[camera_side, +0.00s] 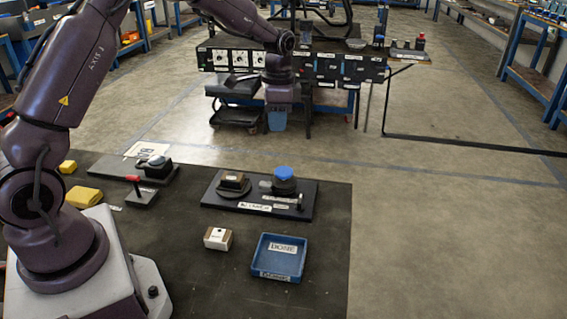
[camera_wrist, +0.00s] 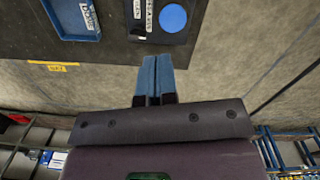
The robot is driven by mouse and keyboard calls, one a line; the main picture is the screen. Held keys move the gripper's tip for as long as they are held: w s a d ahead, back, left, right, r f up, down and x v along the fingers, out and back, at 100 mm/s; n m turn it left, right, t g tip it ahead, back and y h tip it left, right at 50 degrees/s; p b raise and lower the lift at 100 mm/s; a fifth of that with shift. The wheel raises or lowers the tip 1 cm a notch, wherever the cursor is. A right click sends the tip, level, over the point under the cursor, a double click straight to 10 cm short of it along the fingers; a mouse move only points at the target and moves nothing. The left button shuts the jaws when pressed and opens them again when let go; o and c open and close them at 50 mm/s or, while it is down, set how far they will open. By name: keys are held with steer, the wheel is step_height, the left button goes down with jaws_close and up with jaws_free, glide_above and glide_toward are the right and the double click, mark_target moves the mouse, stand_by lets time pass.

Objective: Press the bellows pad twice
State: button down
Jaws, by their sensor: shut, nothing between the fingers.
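The bellows pad (camera_side: 284,174) appears to be the round blue-topped piece on a black board (camera_side: 218,202). Its blue disc (camera_wrist: 173,18) also shows near the top of the wrist view, beside a white label. My gripper (camera_side: 277,122) is raised above the far side of the board, apart from the pad. Its blue fingers (camera_wrist: 152,80) are together and empty in the wrist view. The fingertips point toward the board's edge, just below the blue disc in that picture.
A brown block (camera_side: 234,178) sits on a round plate on the same board. A blue tray (camera_side: 278,258) labelled DOSE and a small white-and-brown box (camera_side: 218,238) stand in front. A red-handled lever (camera_side: 135,185) stands left. Dark table (camera_side: 330,215) is bare at the right.

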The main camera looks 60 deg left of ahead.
mark_target(283, 171)
steer(key=w+m, duration=0.1)
steer(key=w+r+m, duration=0.1)
steer(key=shift+a+r+m, duration=0.2)
steer(key=shift+r+m, duration=0.1)
steer(key=shift+m, duration=0.1)
steer(key=shift+f, duration=0.1)
step_height(283, 171, down, 14)
steer(key=shift+r, duration=0.1)
stand_by(0.3)
steer(key=shift+f, duration=1.1)
